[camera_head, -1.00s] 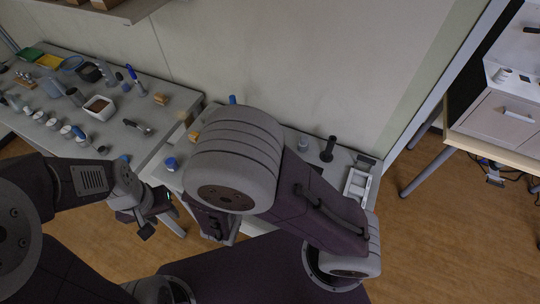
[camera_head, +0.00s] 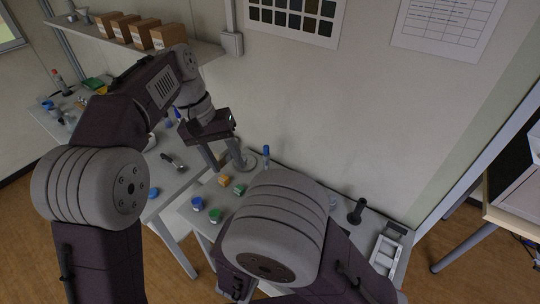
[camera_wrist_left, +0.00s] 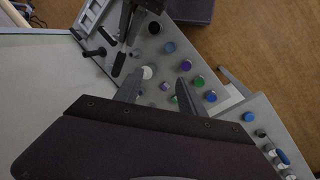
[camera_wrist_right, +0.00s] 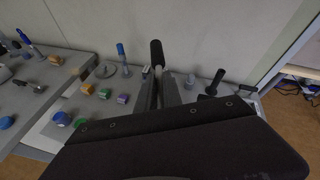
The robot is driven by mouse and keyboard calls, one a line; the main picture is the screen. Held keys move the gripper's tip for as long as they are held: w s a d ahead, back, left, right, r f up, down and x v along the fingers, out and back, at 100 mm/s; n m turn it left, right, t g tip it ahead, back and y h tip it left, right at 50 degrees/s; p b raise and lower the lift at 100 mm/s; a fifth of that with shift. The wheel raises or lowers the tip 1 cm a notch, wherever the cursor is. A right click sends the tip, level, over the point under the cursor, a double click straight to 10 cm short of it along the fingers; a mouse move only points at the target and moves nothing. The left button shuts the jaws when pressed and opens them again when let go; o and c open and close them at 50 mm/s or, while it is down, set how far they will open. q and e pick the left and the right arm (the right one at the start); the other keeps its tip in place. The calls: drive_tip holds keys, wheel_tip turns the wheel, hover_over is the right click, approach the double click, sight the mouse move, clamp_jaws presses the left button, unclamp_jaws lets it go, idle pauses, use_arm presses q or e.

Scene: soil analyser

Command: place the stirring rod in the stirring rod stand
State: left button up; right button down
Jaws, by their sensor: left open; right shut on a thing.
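My right gripper (camera_wrist_right: 158,90) is shut on a thin rod with a black handle (camera_wrist_right: 156,54), which looks like the stirring rod. It is held upright-looking in the right wrist view, and its lower end is hidden. The black handle also shows in the left wrist view (camera_wrist_left: 119,64). In the head view my right arm hides that gripper. My left gripper (camera_head: 222,160) is open and empty above the bench, near a grey round base (camera_head: 246,163). A black upright post on a base (camera_head: 356,212) stands further right. I cannot tell which is the stirring rod stand.
Blue-capped (camera_head: 197,203) and green-capped (camera_head: 215,215) jars and an orange block (camera_head: 224,181) stand on the near bench. A blue-topped upright thing (camera_wrist_right: 122,54) stands near the wall.

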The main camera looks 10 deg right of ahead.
use_arm(q)
drive_tip(key=w+d+f+m, duration=0.1)
drive_tip(key=d+m, duration=0.2)
drive_tip(key=d, duration=0.8)
use_arm(e)
drive_tip(key=shift+d, duration=0.1)
use_arm(q)
drive_tip(key=shift+g+h, duration=0.3)
drive_tip(key=x, duration=1.2)
drive_tip(key=shift+w+a+f, duration=0.1)
drive_tip(key=shift+w+f, duration=0.05)
clamp_jaws()
use_arm(e)
drive_tip(key=c, duration=1.4)
unclamp_jaws()
drive_tip(key=shift+c, duration=0.2)
